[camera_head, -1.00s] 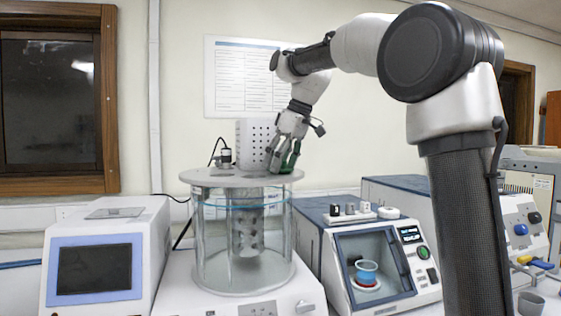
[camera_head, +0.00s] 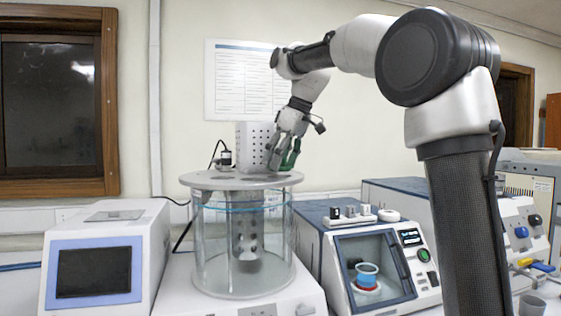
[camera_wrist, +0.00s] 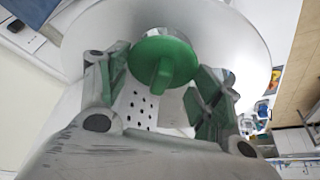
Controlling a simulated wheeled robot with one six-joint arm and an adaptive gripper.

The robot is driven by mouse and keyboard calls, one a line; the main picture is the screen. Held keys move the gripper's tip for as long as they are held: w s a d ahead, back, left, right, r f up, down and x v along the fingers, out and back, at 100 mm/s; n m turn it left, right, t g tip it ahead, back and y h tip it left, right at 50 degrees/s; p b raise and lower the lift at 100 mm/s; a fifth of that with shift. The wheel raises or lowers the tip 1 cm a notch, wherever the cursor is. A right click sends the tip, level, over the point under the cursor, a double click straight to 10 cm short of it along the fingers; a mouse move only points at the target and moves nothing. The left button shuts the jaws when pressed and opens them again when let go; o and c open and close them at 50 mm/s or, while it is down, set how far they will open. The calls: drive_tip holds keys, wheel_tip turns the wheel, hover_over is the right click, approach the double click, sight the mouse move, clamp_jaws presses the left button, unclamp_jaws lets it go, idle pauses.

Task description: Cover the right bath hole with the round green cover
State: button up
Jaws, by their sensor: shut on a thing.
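The round green cover (camera_wrist: 163,62) has a raised green grip facing the wrist camera. My gripper (camera_wrist: 162,85) is shut on it, with a finger on each side. In the head view the green cover (camera_head: 292,153) shows as a thin, tilted green edge beside my gripper (camera_head: 284,150), just above the right side of the bath's round lid (camera_head: 215,180). In the wrist view the pale lid (camera_wrist: 245,45) lies behind the cover. I cannot make out the right bath hole clearly, nor whether the cover touches the lid.
A small black-and-white fitting (camera_head: 226,158) stands farther left. The glass bath (camera_head: 213,240) is below. A boxy instrument with a window (camera_head: 376,270) stands to the right.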

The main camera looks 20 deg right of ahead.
drive_tip(key=shift+f, duration=0.85)
idle(0.6)
drive_tip(key=shift+r, duration=0.2)
drive_tip(key=shift+r, duration=0.65)
drive_tip(key=shift+f, duration=0.85)
idle(0.5)
drive_tip(key=o, duration=0.7)
drive_tip(key=v, duration=1.1)
